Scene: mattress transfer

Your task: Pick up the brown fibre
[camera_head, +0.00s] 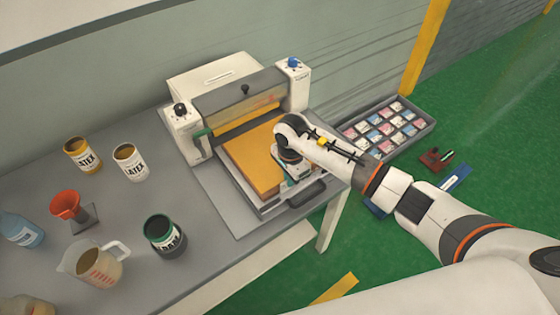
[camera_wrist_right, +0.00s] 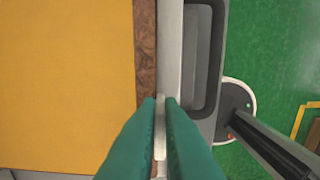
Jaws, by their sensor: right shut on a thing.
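The brown fibre (camera_wrist_right: 146,60) shows in the right wrist view as a narrow strip along the right edge of a yellow-orange sheet (camera_wrist_right: 65,75); the rest of it seems covered. The orange sheet (camera_head: 253,163) lies in the grey tray (camera_head: 262,209) of the press in the head view. My right gripper (camera_head: 293,171) is at the tray's right side. In the wrist view its teal fingers (camera_wrist_right: 166,102) are close together on a pale thin edge, which looks like the tray's rim, just right of the brown strip. My left gripper is not in view.
The press (camera_head: 240,100) stands behind the tray. A dark handle (camera_head: 307,193) juts from the tray front. Latex cans (camera_head: 130,161), a green-rimmed can (camera_head: 164,236), a jug (camera_head: 92,264) and an orange funnel (camera_head: 66,205) stand left on the table. A box of cards (camera_head: 410,137) lies right.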

